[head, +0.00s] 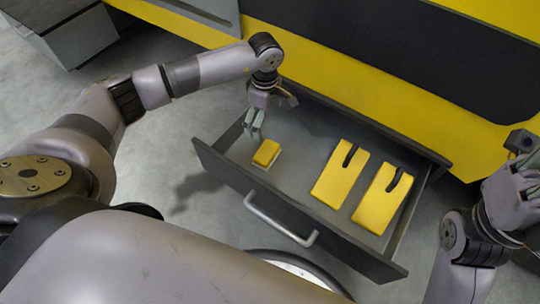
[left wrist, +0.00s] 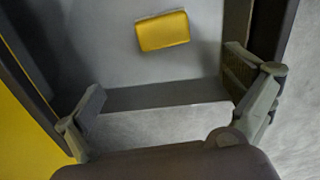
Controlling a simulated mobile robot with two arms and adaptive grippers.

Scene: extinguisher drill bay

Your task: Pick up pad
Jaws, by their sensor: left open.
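A small yellow pad (head: 267,152) with a pale underside lies in the left part of the open drawer (head: 297,152). It also shows in the left wrist view (left wrist: 163,31), near the top centre, uncovered. My left gripper (head: 255,124) is over the drawer's left end, just behind the pad and apart from it. In the left wrist view, its two fingers (left wrist: 168,112) are spread wide with nothing between them. My right gripper (head: 521,182) is at the right edge of the head view, outside the drawer; its fingers are not clear.
Two larger yellow pieces with black straps, one (head: 340,174) nearer the middle and one (head: 383,198) to the right, lie in the drawer. The drawer has a silver handle (head: 280,221) on its front. A yellow and black cabinet (head: 340,70) stands behind.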

